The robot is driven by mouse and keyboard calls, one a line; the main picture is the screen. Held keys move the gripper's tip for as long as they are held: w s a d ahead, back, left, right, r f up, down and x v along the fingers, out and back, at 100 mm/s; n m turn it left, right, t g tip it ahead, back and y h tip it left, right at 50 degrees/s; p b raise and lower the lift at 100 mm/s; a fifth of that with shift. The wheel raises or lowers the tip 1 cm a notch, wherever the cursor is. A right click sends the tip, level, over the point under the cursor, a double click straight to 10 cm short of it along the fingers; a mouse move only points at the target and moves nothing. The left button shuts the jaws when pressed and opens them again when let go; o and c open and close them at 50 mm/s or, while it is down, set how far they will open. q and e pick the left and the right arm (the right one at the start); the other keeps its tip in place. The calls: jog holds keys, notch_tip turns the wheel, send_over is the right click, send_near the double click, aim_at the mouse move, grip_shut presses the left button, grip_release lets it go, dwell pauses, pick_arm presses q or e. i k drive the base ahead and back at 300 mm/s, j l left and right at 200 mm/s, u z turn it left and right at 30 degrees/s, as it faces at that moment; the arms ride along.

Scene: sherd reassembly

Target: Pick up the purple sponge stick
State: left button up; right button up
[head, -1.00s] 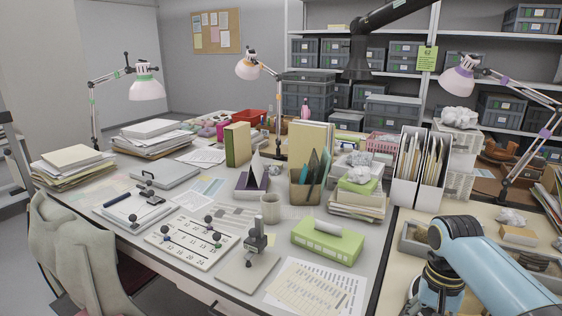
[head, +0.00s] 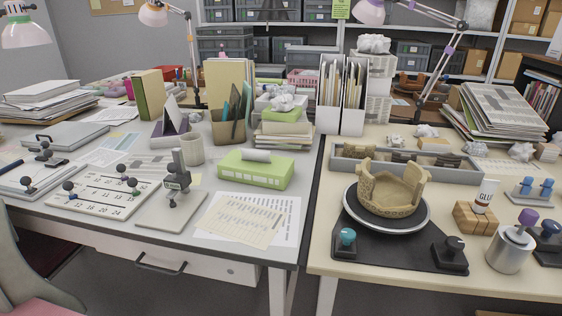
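The purple sponge stick (head: 527,218) shows at the right of the head view. Its purple rounded head sticks up out of a grey metal cup (head: 508,252) near the front right of the beige table. The rest of the stick is hidden inside the cup. Neither of my grippers is in view.
A black mat (head: 395,250) left of the cup bears a turntable with a partly rebuilt clay pot (head: 391,188). A teal-knobbed tool (head: 346,241) and a black-knobbed tool (head: 451,250) stand at its front. A glue tube (head: 485,196) in a wooden block and a blue-knobbed stand (head: 533,189) are near the cup.

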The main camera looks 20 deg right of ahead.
aim_at(528, 217)
jog(key=z, duration=0.4)
jog(key=l+z, duration=0.1)
jog(key=z, duration=0.3)
jog(key=i+z, duration=0.1)
jog(key=z, duration=0.35)
jog(key=l+z, duration=0.1)
jog(key=z, duration=0.3)
jog(key=i+z, duration=0.1)
jog(key=z, duration=0.3)
